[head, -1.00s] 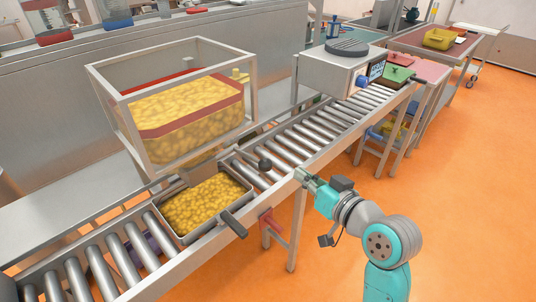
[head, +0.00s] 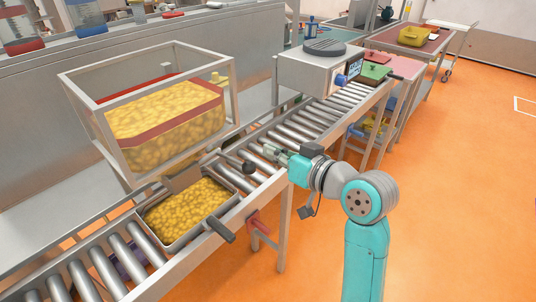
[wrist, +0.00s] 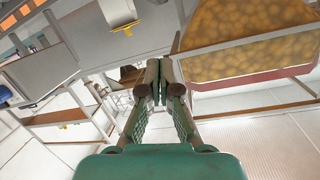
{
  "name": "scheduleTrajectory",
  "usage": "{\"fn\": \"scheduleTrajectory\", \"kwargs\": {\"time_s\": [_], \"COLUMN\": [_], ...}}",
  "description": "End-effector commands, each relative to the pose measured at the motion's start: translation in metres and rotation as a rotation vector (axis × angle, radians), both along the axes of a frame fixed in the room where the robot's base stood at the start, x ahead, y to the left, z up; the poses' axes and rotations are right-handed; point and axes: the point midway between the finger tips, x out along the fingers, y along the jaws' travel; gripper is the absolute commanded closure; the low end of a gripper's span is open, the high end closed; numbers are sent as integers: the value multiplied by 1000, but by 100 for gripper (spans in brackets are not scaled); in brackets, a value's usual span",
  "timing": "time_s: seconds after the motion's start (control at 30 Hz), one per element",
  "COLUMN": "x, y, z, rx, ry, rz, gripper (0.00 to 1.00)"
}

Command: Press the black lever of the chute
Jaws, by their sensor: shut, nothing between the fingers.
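The chute is the framed hopper (head: 150,110) full of yellow pieces, standing over the left part of the roller conveyor. Its black lever shows as a round black knob (head: 248,168) by the conveyor, right of the hopper's outlet. My gripper (head: 267,151) is shut and empty. In the head view its tips are just above and right of the knob; a small gap shows, but I cannot tell the depth. In the wrist view my shut fingers (wrist: 160,82) point ahead, with the hopper (wrist: 250,45) at upper right. I cannot make out the knob there.
A metal tray (head: 219,230) of yellow pieces with a black handle sits on the rollers below the outlet. A scale (head: 318,66) stands over the conveyor behind my gripper. Conveyor rails run below my arm. Orange floor at right is open.

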Motion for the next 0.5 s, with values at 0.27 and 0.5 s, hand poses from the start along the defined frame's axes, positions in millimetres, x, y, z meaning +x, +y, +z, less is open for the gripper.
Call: {"fn": "scheduleTrajectory", "kwargs": {"time_s": [0.27, 0.5], "x": [34, 58], "y": [36, 62], "z": [-9, -19], "rx": [1, -1], "ry": [1, 1], "rz": [2, 0], "gripper": [100, 100]}}
